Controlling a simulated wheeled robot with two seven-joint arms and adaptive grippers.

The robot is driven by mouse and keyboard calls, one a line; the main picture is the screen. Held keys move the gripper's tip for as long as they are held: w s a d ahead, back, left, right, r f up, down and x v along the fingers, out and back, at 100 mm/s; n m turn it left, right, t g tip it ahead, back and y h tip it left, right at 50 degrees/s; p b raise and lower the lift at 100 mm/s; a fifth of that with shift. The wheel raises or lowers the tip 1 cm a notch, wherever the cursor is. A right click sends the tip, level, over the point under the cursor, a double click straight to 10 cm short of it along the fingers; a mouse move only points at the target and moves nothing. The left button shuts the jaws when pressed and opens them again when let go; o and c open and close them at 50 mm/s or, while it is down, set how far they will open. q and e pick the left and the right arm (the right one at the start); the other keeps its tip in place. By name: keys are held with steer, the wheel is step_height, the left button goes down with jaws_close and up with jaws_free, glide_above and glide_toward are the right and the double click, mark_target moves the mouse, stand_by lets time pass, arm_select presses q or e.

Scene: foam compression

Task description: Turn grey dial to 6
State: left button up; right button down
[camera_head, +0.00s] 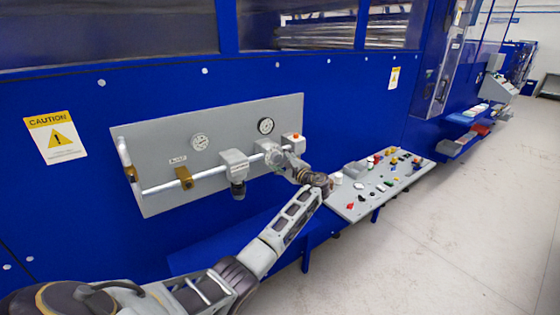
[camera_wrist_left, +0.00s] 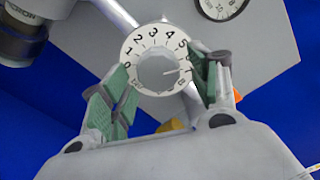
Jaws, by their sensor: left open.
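The grey dial (camera_wrist_left: 157,72) shows in the left wrist view as a round grey knob inside a white ring with black numbers. The numbers 1 to 5 are readable along its top; the lower right ones are partly hidden or too small to read. A thin mark on the knob points right, below the 5. My left gripper (camera_wrist_left: 163,84) is open, with one green-padded finger on each side of the dial; contact cannot be told. In the head view my left gripper (camera_head: 291,168) is at the dial (camera_head: 272,155) on the grey wall panel. My right gripper is not in view.
The grey panel (camera_head: 155,140) carries a pipe (camera_head: 160,188), two gauges (camera_head: 200,142) (camera_head: 265,126), a regulator (camera_head: 236,172) and a red-orange button (camera_head: 293,137). A control desk (camera_head: 355,208) with coloured buttons stands right of my gripper. The floor (camera_head: 440,250) at right is clear.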

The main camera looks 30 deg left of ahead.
arm_select(q)
steer(key=v, duration=1.1)
steer(key=shift+d, duration=0.4)
steer(key=shift+s, duration=0.1)
